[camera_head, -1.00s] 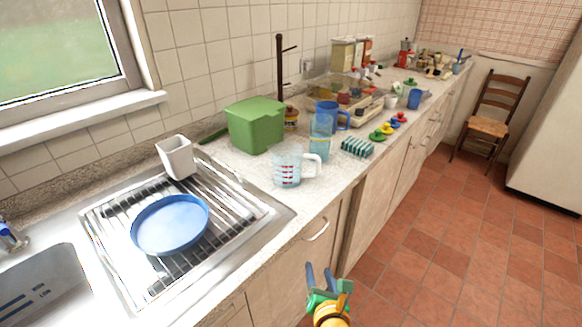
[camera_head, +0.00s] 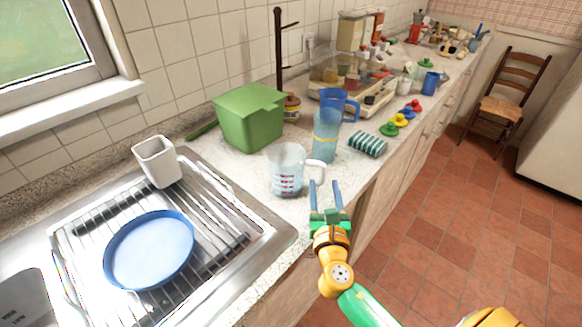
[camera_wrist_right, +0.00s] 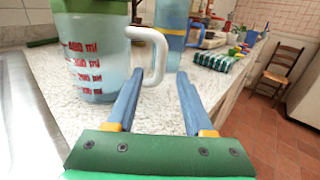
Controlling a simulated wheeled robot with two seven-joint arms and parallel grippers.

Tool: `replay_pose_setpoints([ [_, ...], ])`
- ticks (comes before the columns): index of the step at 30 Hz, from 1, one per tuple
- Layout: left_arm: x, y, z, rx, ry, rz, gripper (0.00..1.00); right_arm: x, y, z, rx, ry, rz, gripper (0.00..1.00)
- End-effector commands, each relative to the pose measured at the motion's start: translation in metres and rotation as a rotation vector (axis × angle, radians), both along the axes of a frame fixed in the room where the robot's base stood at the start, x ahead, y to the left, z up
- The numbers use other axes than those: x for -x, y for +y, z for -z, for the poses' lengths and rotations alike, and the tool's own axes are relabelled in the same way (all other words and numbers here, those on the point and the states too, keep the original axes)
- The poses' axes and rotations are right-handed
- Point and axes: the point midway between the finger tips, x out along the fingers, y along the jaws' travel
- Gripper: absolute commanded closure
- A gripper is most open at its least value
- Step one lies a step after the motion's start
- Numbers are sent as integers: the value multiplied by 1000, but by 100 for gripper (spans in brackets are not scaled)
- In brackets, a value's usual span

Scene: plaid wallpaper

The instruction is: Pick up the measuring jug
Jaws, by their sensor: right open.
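The measuring jug (camera_head: 287,170) is clear with red markings and a white handle on its right side. It stands upright on the counter between the drying rack and the blue tumbler. In the right wrist view the jug (camera_wrist_right: 95,60) is at the upper left, with its handle (camera_wrist_right: 152,48) reaching toward the fingers. My right gripper (camera_head: 325,190) is open and empty at the counter's front edge, just in front of and right of the handle. My left gripper is not in view.
A blue tumbler (camera_head: 326,138) stands close behind the jug, and a striped cloth (camera_head: 367,144) lies to its right. A green box (camera_head: 250,118) is behind it.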

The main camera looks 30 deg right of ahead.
Motion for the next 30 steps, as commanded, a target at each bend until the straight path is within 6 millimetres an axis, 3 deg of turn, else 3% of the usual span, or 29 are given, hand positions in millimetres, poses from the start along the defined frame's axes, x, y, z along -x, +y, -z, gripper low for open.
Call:
replay_pose_setpoints([
  [4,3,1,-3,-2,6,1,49,-25,-12,-1,3,-1,0,48],
  [12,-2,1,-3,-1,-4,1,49,-30,-15,0,0,1,0,48],
  [18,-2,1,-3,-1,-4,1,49,-30,-15,0,0,1,0,100],
  [30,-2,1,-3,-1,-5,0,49,-30,-14,1,0,2,0,100],
])
